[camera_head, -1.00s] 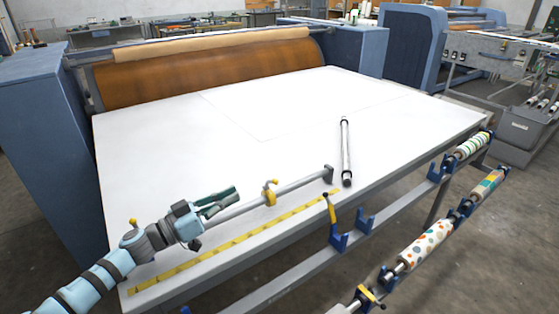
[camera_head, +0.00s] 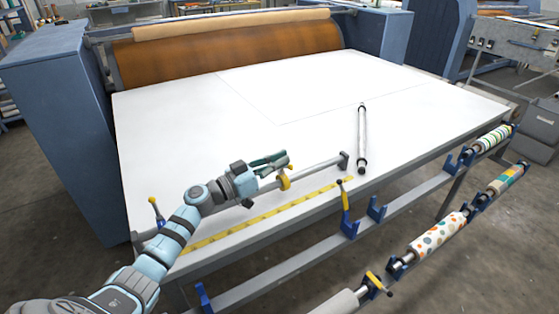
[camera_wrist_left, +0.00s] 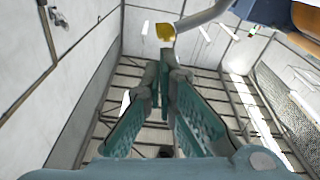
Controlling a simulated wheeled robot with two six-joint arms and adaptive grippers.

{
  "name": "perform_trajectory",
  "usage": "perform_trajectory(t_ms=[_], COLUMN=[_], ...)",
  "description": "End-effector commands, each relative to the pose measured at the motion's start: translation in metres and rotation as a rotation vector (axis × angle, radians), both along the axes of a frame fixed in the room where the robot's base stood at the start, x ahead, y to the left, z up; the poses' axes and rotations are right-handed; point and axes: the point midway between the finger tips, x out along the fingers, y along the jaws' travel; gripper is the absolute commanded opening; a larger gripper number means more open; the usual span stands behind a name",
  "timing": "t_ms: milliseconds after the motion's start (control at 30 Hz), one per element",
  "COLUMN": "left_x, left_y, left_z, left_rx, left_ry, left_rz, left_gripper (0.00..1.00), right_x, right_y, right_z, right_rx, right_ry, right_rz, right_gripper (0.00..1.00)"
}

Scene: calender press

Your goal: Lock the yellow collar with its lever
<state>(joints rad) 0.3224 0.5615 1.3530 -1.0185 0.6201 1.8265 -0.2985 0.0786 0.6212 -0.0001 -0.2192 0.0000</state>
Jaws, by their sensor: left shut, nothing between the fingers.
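My left gripper (camera_head: 284,158) is over the near part of the white table, with its fingers shut and empty. A yellow collar (camera_head: 284,183) sits on the grey bar (camera_head: 318,167) just below the fingertips in the head view. In the left wrist view the shut fingertips (camera_wrist_left: 168,58) are just short of a yellow part (camera_wrist_left: 165,32), beside a grey rod (camera_wrist_left: 203,14). The lever is too small or hidden to make out, and I cannot tell whether the fingers touch the collar. My right gripper is not in view.
A yellow measuring strip (camera_head: 240,227) runs along the front of the white table (camera_head: 210,110). A dark-ended tube (camera_head: 362,135) lies to the right. Patterned rolls (camera_head: 438,231) rest in blue brackets in front. Another yellow piece (camera_head: 152,200) is at the bar's left end.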

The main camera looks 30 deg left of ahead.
Motion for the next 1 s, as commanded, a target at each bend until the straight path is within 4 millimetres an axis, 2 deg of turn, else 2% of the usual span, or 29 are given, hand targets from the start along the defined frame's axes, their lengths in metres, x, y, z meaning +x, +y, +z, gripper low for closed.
perform_trajectory(t_ms=[1000], left_x=[-0.0055], left_y=[-0.0077], left_z=[-0.0064], left_rx=[0.098], left_ry=[-0.058], left_rz=[0.000], left_gripper=[0.00], right_x=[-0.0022], right_y=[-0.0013], right_z=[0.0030], right_rx=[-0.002], right_ry=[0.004], right_rz=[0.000], right_gripper=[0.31])
